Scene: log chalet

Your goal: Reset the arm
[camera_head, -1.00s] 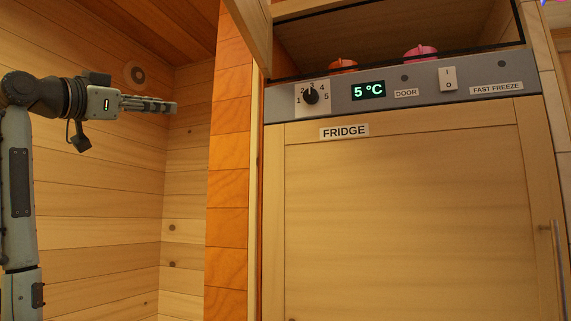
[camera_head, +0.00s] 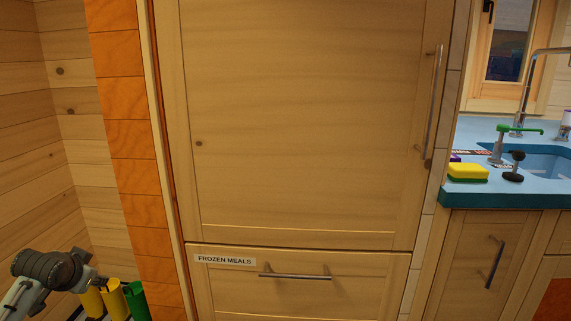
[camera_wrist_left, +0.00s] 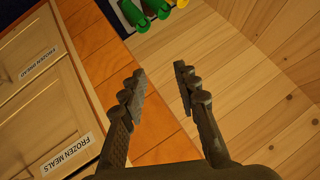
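My left arm (camera_head: 45,268) is low at the left edge of the head view, in front of the wood-panelled wall. Its gripper (camera_wrist_left: 160,84) fills the lower half of the left wrist view. The two dark fingers stand apart with nothing between them. My right arm and right gripper are not in view.
The tall wooden fridge door (camera_head: 310,120) and the frozen meals drawer (camera_head: 300,285) are shut. Yellow (camera_head: 91,303) and green (camera_head: 137,300) objects stand beside my left arm. At the right, a blue counter (camera_head: 485,190) holds a yellow-green sponge (camera_head: 467,172) and a tap.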

